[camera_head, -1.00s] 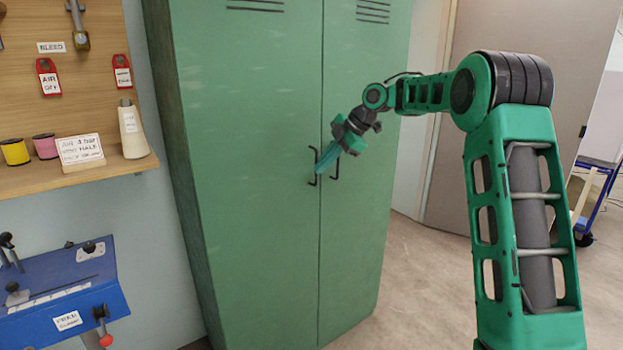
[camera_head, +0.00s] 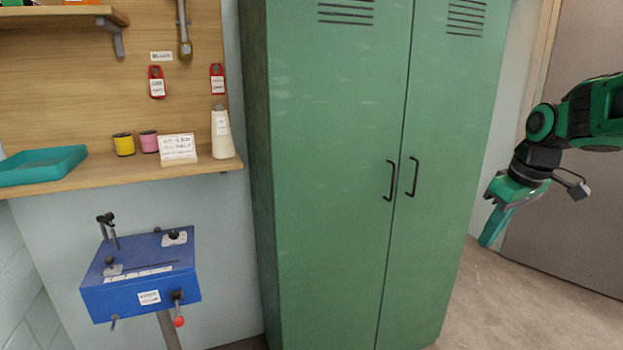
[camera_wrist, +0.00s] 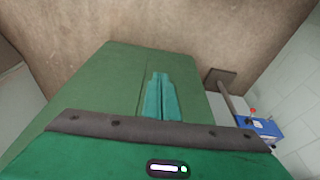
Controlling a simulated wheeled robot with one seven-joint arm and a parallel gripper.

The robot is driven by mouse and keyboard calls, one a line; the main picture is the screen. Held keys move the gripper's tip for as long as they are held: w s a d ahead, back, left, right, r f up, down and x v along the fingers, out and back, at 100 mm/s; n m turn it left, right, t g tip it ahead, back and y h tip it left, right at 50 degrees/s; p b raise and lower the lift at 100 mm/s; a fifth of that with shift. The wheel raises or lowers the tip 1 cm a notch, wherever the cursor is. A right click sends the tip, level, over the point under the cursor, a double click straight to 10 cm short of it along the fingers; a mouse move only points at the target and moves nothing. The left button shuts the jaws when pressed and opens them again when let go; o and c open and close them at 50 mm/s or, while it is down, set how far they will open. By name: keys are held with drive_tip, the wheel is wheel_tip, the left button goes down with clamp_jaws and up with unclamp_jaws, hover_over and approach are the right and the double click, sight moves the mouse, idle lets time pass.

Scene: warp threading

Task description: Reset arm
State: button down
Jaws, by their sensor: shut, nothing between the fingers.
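My gripper (camera_head: 494,226) is at the right of the head view, to the right of the green cabinet's handles and apart from them. Its teal fingers point down and lie together with nothing between them. In the wrist view the closed fingers (camera_wrist: 160,98) show in front of the green cabinet (camera_wrist: 100,90). In the head view the green cabinet (camera_head: 330,180) stands upright in the middle with both doors shut and two dark handles at the centre seam.
A wooden shelf (camera_head: 110,176) at left holds a teal tray (camera_head: 40,166), yellow and pink spools, a sign and a white cone (camera_head: 221,136). A blue machine (camera_head: 140,275) on a post stands below. Clear floor (camera_head: 500,300) lies right of the cabinet.

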drive_tip(key=s+d+f+m+g, duration=0.1)
drive_tip(key=s+f+m, duration=0.2)
drive_tip(key=s, duration=0.6)
drive_tip(key=s+f+m+g, duration=0.1)
drive_tip(key=s+f+m, duration=0.2)
drive_tip(key=s, duration=0.6)
drive_tip(key=s+d+f+m+h, duration=0.1)
drive_tip(key=s+f+m, duration=0.2)
drive_tip(key=s, duration=0.7)
drive_tip(key=shift+d+f+m+g, duration=0.15)
drive_tip(key=shift+d+m+g, duration=0.2)
drive_tip(key=shift+m, duration=0.75)
